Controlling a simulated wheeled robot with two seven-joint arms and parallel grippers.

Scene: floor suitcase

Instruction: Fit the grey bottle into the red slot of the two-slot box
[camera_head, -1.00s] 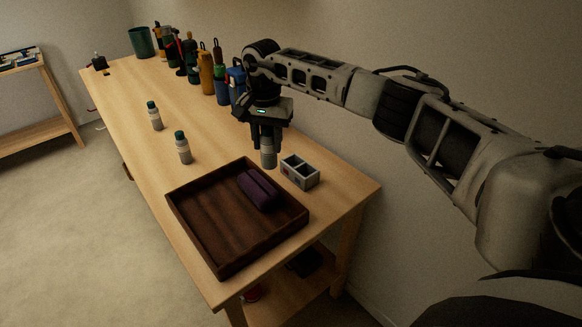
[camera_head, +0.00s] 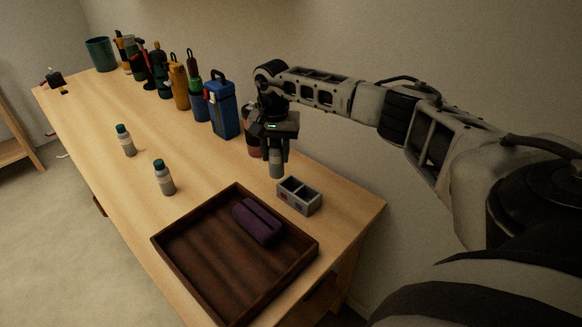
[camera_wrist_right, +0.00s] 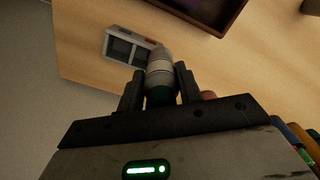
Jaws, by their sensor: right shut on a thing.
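My right gripper (camera_head: 274,145) is shut on a grey bottle (camera_head: 277,166), which hangs upright below the fingers. In the right wrist view, the bottle (camera_wrist_right: 160,66) sits between the two fingers, with a dark green part toward the gripper. The grey two-slot box (camera_head: 299,197) stands on the table just right of and below the bottle in the head view. The bottle is apart from the box, not in either slot. The box also shows in the right wrist view (camera_wrist_right: 124,49), partly behind the bottle. A small reddish mark shows on the box; slot colours are hard to tell. My left gripper is out of view.
A dark wooden tray (camera_head: 172,258) with a purple block (camera_head: 257,221) lies in front of the box. Two green-capped bottles (camera_head: 125,141) (camera_head: 165,178) stand to the left. A blue container (camera_head: 223,107) and several tools line the back. The table's right edge is close to the box.

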